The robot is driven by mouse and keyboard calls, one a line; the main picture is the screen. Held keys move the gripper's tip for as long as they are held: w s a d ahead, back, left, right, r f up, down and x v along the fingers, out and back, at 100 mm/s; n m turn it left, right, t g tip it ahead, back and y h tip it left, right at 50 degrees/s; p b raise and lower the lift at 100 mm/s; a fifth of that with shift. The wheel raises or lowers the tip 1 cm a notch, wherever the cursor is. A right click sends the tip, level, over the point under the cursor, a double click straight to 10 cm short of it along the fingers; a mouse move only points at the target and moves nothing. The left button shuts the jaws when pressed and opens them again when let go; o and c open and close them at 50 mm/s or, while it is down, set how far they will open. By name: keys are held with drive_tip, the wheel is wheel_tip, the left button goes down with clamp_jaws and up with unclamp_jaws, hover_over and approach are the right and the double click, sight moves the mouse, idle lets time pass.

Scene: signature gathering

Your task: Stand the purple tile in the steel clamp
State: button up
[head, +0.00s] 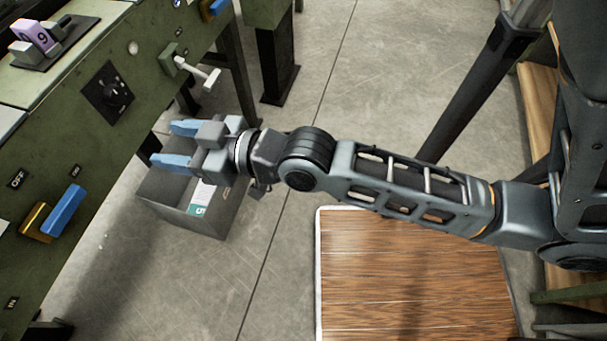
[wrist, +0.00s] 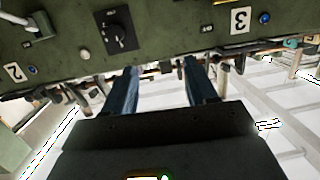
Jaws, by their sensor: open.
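The purple tile (head: 40,34), marked with a 9, stands between the grey blocks of the steel clamp (head: 26,55) on the green bench at the top left of the head view. It looks slightly tilted; whether it is fully seated I cannot tell. My gripper (head: 162,144) is open and empty, its blue fingers pointing left toward the bench front, well apart from the tile and clamp. Both fingers also show in the wrist view (wrist: 160,75), with nothing between them. The tile and clamp are not visible in the wrist view.
The green bench front (head: 130,130) carries a black rotary knob (head: 113,92), a white lever (head: 197,71) and a blue-and-yellow switch (head: 60,213). A grey bin (head: 160,205) with papers stands on the floor below my gripper. A wooden platform (head: 410,285) lies at the lower right.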

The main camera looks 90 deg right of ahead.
drive_tip(key=s+a+n+y, duration=0.1)
drive_tip(key=s+a, duration=0.2)
drive_tip(key=s, duration=0.3)
drive_tip(key=s+a+r+y, duration=0.1)
drive_tip(key=s+a, duration=0.1)
drive_tip(key=s, duration=0.5)
drive_tip(key=s+a+r+n+g+y, duration=0.1)
drive_tip(key=s+a, duration=0.2)
drive_tip(key=s, duration=0.3)
drive_tip(key=shift+s+a+n, duration=0.25)
drive_tip(key=shift+a+n, duration=0.05)
